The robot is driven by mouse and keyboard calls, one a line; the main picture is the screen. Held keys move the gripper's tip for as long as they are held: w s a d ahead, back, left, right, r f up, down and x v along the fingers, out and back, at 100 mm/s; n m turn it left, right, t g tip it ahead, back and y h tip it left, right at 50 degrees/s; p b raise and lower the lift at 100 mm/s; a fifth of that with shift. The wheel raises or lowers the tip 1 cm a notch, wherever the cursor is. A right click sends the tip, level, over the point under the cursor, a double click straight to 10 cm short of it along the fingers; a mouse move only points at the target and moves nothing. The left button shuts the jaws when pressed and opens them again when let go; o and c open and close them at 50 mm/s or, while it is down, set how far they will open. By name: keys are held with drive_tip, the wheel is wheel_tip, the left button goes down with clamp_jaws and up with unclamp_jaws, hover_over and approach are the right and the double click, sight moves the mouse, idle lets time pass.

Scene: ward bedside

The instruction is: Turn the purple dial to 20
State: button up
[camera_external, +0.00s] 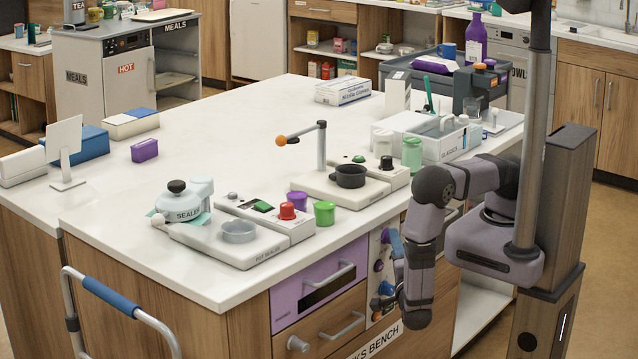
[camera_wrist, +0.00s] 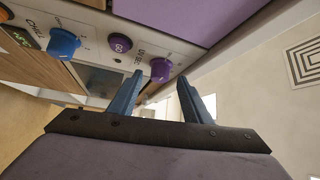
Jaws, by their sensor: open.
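The purple dial (camera_wrist: 160,70) sits on a white control panel in the wrist view, beside a small round purple display (camera_wrist: 120,43). The display's figures are too small to read surely. My gripper (camera_wrist: 160,77) is open. Its two blue fingers point toward the panel, and the dial appears between their tips. I cannot tell how much depth separates them. In the external view my gripper (camera_external: 394,244) is low in front of the bench, close to the panel. A purple dial (camera_external: 379,266) shows there, just left of my gripper. My arm hides part of the panel.
A blue dial (camera_wrist: 63,43) with a green readout is on the same panel, left of the purple dial. A purple drawer front (camera_external: 318,287) with a protruding handle adjoins the panel. The white bench top (camera_external: 240,110) above holds several devices and cups.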

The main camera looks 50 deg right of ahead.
drive_tip(key=shift+x, duration=1.25)
drive_tip(key=shift+c, duration=0.2)
drive_tip(key=c, duration=1)
drive_tip(key=shift+r+m+g+p, duration=0.15)
drive_tip(key=shift+m+g+p, duration=0.15)
drive_tip(key=shift+p, duration=0.4)
drive_tip(key=shift+d+r+m+g+y+p, duration=0.15)
drive_tip(key=shift+m+g+y+p, duration=0.55)
drive_tip(key=shift+m+y+p, duration=0.9)
drive_tip(key=shift+a+r+m+g+y+p, duration=0.2)
drive_tip(key=shift+m+g+y+p, duration=0.6)
drive_tip(key=shift+p, duration=1.45)
drive_tip(key=shift+d+r+m+g+y+p, duration=0.25)
drive_tip(key=shift+m+g+y+p, duration=0.35)
drive_tip(key=shift+m+y+p, duration=1)
drive_tip(key=shift+n+p, duration=0.35)
drive_tip(key=shift+n, duration=0.05)
